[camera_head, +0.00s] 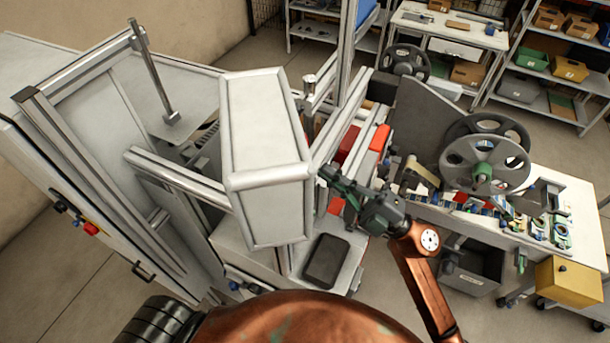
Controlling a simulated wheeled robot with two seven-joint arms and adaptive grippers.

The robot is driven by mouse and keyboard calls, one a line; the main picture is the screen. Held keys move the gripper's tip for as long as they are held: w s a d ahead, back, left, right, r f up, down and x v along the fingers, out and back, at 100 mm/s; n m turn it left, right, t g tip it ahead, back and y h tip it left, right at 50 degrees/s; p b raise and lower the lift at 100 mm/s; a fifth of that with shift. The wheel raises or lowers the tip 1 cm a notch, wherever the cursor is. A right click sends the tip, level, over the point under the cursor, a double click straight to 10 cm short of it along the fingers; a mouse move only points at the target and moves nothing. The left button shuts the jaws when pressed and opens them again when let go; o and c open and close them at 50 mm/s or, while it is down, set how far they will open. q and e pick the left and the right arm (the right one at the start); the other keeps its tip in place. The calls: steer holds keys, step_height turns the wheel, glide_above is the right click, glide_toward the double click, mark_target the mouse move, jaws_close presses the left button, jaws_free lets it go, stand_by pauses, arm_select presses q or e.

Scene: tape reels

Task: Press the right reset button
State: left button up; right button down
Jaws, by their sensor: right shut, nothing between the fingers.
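My right arm comes in from the lower right. Its dark green gripper (328,174) is shut and empty, with its fingertips at the right side of the large white box-shaped housing (265,140). The fingertips are close to the housing's right edge, and I cannot tell whether they touch anything. No button is clearly visible at the fingertips; the right reset button cannot be made out for sure. A small blue knob (233,285) shows low on the machine's front. My left gripper is not in view.
Aluminium posts (345,60) rise beside the housing. A bench with grey tape reels (484,165) stands to the right, with a yellow box (569,283) near its front. A dark pad (326,261) lies below the gripper. A red button (90,228) is on the left cabinet.

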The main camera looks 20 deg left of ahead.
steer(key=w+d, duration=0.2)
steer(key=shift+d+b, duration=0.3)
steer(key=shift+d, duration=0.1)
stand_by(0.6)
